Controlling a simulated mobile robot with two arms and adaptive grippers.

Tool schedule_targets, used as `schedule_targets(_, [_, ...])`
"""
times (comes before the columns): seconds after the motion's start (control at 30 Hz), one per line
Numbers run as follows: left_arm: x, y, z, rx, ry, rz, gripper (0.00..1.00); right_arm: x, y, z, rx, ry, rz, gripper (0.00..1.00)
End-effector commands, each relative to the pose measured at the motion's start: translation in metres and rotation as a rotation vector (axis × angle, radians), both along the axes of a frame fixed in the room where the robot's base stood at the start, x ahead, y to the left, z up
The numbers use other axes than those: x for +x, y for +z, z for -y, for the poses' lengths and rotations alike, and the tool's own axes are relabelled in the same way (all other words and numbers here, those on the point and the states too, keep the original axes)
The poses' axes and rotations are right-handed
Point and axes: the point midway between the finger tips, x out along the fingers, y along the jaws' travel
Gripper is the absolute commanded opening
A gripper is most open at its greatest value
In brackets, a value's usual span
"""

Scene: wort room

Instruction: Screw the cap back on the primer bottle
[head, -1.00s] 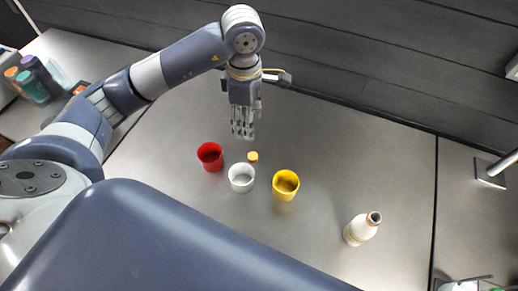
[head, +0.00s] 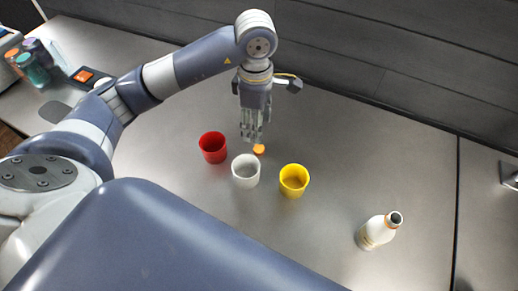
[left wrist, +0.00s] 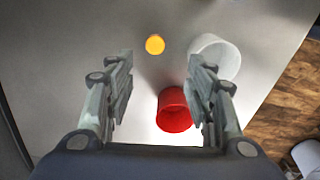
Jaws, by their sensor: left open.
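The orange-yellow cap (head: 259,149) lies on the grey worktop, just behind the white cup. It also shows in the left wrist view (left wrist: 155,44), beyond my fingertips and between their lines. My left gripper (head: 251,138) is open and empty, pointing down above the worktop close to the cap. In the left wrist view its two fingers (left wrist: 160,75) stand wide apart. My right gripper is not in view.
A red cup (head: 213,147), a white cup (head: 245,171) and a yellow cup (head: 293,180) stand close to the cap. Several coloured bottles (head: 35,65) stand at the far left. The worktop between the yellow cup and the bottle is clear.

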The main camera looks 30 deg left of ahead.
Motion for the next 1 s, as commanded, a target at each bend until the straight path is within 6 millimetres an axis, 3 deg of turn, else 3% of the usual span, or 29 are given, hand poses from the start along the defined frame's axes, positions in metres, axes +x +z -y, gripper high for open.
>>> schedule_targets(0.4, [0.000,-0.052,0.000,0.000,0.000,-0.003,0.49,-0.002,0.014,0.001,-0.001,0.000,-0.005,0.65])
schedule_targets(0.8, [0.001,-0.057,0.001,-0.001,0.001,-0.003,0.49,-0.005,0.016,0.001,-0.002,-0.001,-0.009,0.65])
schedule_targets(1.0, [0.007,-0.080,0.003,0.000,0.001,-0.007,0.49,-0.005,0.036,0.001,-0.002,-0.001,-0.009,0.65])
